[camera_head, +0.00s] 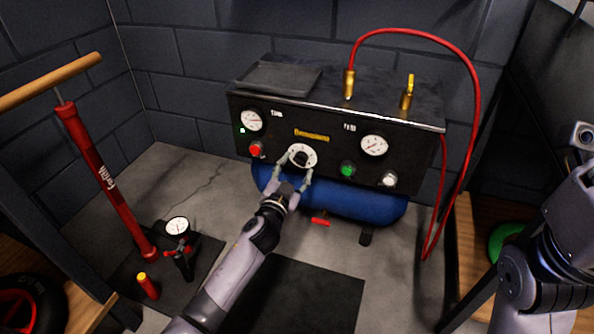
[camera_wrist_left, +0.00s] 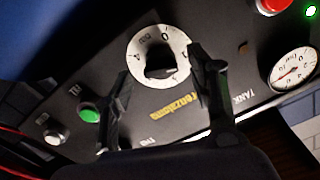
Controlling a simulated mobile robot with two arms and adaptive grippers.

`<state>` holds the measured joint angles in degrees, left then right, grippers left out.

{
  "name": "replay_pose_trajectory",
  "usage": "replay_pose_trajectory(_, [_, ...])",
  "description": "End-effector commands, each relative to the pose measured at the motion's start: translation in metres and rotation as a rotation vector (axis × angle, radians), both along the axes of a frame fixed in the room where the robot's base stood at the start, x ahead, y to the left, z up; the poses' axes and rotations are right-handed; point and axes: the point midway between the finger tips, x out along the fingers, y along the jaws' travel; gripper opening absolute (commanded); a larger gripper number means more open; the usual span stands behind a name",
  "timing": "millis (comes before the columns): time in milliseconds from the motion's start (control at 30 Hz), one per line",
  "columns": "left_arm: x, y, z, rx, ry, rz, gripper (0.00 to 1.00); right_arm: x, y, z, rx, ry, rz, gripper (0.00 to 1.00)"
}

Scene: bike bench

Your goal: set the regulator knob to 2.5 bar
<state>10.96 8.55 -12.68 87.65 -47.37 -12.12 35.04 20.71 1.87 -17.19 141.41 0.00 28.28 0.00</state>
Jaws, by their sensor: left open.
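The regulator knob (camera_head: 301,157) is a black knob on a white numbered dial in the middle of the black compressor panel (camera_head: 325,171). It also shows in the left wrist view (camera_wrist_left: 160,62), where the panel appears turned over. My left gripper (camera_head: 293,172) is open, with its fingers on either side of the dial's lower part. In the left wrist view the left gripper's fingers (camera_wrist_left: 160,68) stand apart, one on each side of the knob. I cannot tell whether they touch it. The exact knob setting is too small to read. My right gripper does not show; part of my right arm is at the right edge.
The panel carries a tank gauge (camera_head: 252,121), a second gauge (camera_head: 374,145), a red button (camera_head: 256,149), a green button (camera_head: 348,170) and a white button (camera_head: 389,180). A red hose (camera_head: 476,110) arches at the right. A red floor pump (camera_head: 105,180) stands at left.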

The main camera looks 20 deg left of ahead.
Motion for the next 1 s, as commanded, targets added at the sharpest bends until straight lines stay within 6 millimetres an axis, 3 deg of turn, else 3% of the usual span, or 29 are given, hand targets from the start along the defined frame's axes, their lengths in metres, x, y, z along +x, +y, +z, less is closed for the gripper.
replay_pose_trajectory(133, [0.0129, 0.0, -0.0005, 0.003, 0.0, 0.001, 0.52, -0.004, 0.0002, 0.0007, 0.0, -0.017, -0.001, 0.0])
replay_pose_trajectory(467, [0.0159, 0.0, 0.0, 0.001, 0.001, 0.0, 0.52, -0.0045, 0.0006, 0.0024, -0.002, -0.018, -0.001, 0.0])
replay_pose_trajectory(1000, [0.0157, -0.0002, 0.0, 0.001, 0.001, 0.0, 0.16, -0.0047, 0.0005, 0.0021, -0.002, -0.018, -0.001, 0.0])
